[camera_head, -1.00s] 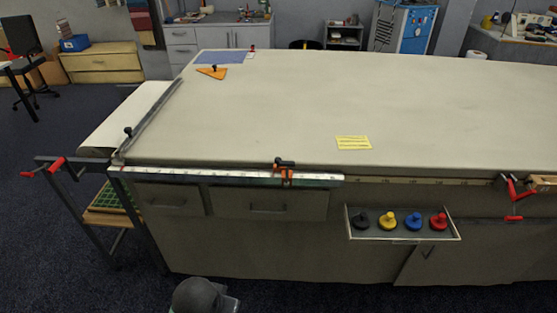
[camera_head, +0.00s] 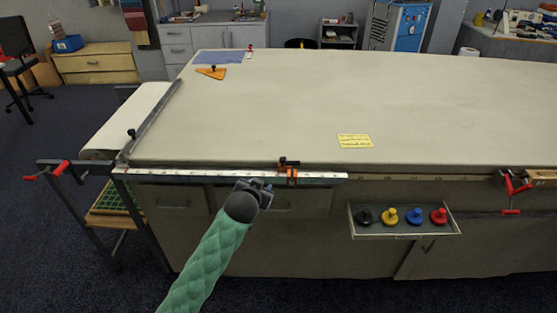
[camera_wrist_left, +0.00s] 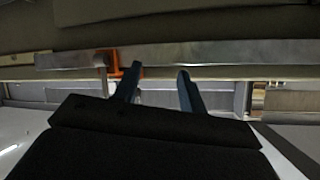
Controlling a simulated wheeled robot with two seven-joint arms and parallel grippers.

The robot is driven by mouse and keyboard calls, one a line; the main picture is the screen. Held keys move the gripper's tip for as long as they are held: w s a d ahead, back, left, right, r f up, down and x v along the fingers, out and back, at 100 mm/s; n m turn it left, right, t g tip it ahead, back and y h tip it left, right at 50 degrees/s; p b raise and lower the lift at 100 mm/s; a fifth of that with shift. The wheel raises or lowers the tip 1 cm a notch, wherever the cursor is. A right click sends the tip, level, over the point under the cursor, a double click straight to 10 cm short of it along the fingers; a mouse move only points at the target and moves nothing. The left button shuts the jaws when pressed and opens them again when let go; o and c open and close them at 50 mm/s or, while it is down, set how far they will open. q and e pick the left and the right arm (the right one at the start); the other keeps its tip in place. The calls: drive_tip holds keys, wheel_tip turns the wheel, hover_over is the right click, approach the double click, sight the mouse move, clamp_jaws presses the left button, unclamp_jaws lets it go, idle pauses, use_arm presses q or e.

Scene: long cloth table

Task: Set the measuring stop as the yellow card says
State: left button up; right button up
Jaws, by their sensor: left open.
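The measuring stop (camera_head: 290,173), orange with a dark knob, sits on the metal rail with the scale (camera_head: 230,176) along the table's front edge. It also shows in the left wrist view (camera_wrist_left: 129,72), left of the fingers. The yellow card (camera_head: 354,141) lies flat on the cloth, right of the stop; its writing is too small to read. My left gripper (camera_head: 268,187) is in front of the rail, just left of and below the stop. In the left wrist view its two fingers (camera_wrist_left: 158,73) are apart with nothing between them. My right gripper is not in view.
An open tray with black, yellow, blue and red knobbed weights (camera_head: 415,217) juts out from the table front at right. A red-handled clamp (camera_head: 513,190) is further right. A long bar (camera_head: 155,122) lies along the left edge. An orange triangle (camera_head: 211,72) lies at the back left. The middle cloth is clear.

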sight(281, 161)
use_arm(q)
drive_tip(key=w+d+r+t+h, duration=0.1)
drive_tip(key=w+d, duration=0.1)
drive_tip(key=w+d+r+t+h+p, duration=0.1)
drive_tip(key=w+d+h, duration=0.1)
drive_tip(key=w, duration=0.1)
drive_tip(key=w+d+r+t+h+p, duration=0.1)
drive_tip(key=w+d+t, duration=0.1)
drive_tip(key=w, duration=0.1)
drive_tip(key=shift+w+d+r+n+h, duration=0.2)
drive_tip(key=shift+d+r+n+h, duration=0.05)
drive_tip(key=shift+d+n+h, duration=0.1)
drive_tip(key=shift+w+d+f, duration=0.1)
drive_tip(key=shift+w+d, duration=0.1)
drive_tip(key=shift+w, duration=0.3)
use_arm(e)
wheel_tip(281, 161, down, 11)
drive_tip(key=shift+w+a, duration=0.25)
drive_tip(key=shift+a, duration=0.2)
use_arm(q)
drive_tip(key=shift+c, duration=0.3)
clamp_jaws()
